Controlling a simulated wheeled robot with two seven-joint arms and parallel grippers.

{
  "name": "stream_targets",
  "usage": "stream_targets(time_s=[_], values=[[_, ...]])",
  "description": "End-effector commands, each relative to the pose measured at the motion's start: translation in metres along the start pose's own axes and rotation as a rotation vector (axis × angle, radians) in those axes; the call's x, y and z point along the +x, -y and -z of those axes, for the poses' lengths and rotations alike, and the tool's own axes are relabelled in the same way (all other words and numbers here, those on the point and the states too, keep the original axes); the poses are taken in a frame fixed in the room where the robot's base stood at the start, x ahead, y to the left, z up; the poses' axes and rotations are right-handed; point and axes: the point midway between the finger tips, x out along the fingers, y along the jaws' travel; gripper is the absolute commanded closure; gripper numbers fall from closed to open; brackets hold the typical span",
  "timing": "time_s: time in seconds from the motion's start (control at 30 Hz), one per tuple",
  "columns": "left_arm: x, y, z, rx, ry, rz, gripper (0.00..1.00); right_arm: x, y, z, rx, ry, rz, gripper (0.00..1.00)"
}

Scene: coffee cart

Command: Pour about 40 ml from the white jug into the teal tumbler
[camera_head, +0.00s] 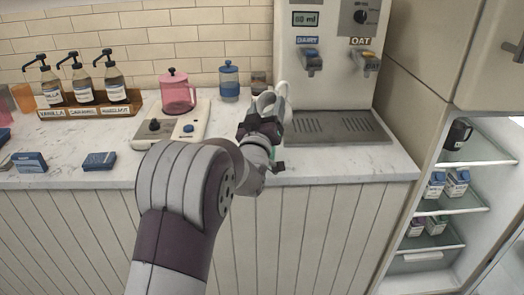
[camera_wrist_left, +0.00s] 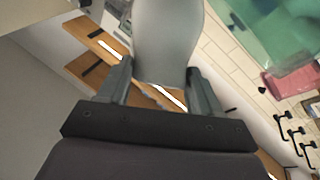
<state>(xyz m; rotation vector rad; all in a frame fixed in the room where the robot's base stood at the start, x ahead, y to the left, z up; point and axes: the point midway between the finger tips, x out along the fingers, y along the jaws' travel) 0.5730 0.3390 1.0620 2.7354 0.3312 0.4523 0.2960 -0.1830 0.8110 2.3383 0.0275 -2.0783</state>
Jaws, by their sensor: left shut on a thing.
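My left gripper (camera_wrist_left: 160,90) is shut on the white jug (camera_wrist_left: 167,40), which shows as a pale grey-white body between the two fingers in the left wrist view. In the head view the jug (camera_head: 267,100) is partly hidden by my left gripper (camera_head: 264,122), over the counter in front of the dispenser. The jug looks tilted. The teal tumbler (camera_wrist_left: 268,28) shows as a clear teal shape close by at the upper right of the left wrist view. In the head view it is mostly hidden behind my left wrist. I cannot see whether liquid is flowing.
A milk dispenser (camera_head: 325,85) with a drip tray (camera_head: 335,127) stands right of the jug. An open fridge (camera_head: 455,200) is at the right.

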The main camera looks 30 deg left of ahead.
Motion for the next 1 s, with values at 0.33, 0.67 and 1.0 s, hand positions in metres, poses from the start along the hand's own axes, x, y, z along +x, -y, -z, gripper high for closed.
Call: stream_targets(time_s=[0.33,0.67,1.0], values=[[-0.002,0.001,0.001,-0.068,-0.116,-0.028,1.00,0.026,0.000,-0.003,0.000,-0.001,0.000,0.57],[-0.002,-0.001,0.005,-0.097,-0.160,-0.039,1.00,0.031,0.000,-0.004,0.000,0.000,0.000,0.57],[-0.001,-0.002,0.010,-0.125,-0.206,-0.049,1.00,0.036,0.000,-0.004,0.000,0.000,0.000,0.57]])
